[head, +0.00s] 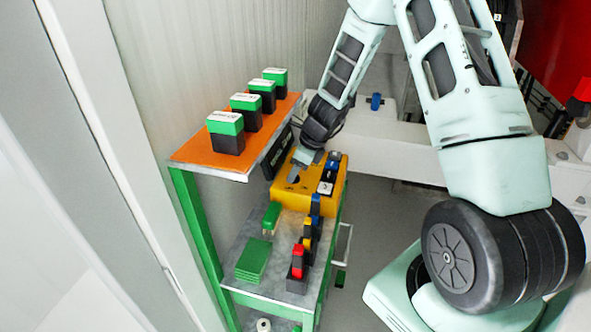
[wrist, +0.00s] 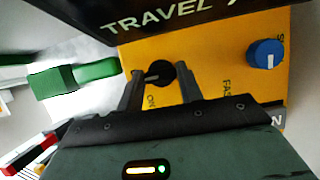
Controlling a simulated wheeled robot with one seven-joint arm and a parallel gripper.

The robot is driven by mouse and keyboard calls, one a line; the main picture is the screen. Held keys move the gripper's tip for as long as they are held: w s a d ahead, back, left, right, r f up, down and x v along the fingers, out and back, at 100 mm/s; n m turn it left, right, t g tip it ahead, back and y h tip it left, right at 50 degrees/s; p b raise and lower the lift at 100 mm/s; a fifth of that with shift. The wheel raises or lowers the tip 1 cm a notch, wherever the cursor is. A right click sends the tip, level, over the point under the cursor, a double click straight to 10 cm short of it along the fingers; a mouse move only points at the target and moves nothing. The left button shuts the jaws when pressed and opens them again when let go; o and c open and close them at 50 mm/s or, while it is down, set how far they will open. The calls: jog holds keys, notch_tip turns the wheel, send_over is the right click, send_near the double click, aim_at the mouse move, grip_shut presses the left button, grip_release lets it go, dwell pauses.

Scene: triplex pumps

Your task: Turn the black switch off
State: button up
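The black switch (wrist: 161,73) is a round knob with a pale pointer line on a yellow control panel (wrist: 205,60), in the wrist view. The line points left. Lettering beside the knob is partly hidden. My gripper (wrist: 160,74) has its two fingers apart, one on each side of the knob, with small gaps seeming to show. I cannot tell how deep the fingertips reach. In the head view my gripper (head: 294,175) is over the yellow box (head: 290,197), and the black switch is not clearly seen there.
A blue knob (wrist: 265,54) sits on the same panel near "FAST" lettering. A black "TRAVEL" sign (wrist: 190,15) borders the panel. An orange shelf (head: 190,152) carries several green-and-black boxes.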

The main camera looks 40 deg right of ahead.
jog(key=shift+o, duration=0.7)
jog(key=v, duration=1.7)
jog(key=shift+d+r+p, duration=0.15)
jog(key=shift+r+p, duration=0.1)
jog(key=shift+p, duration=0.05)
jog(key=shift+s, duration=0.1)
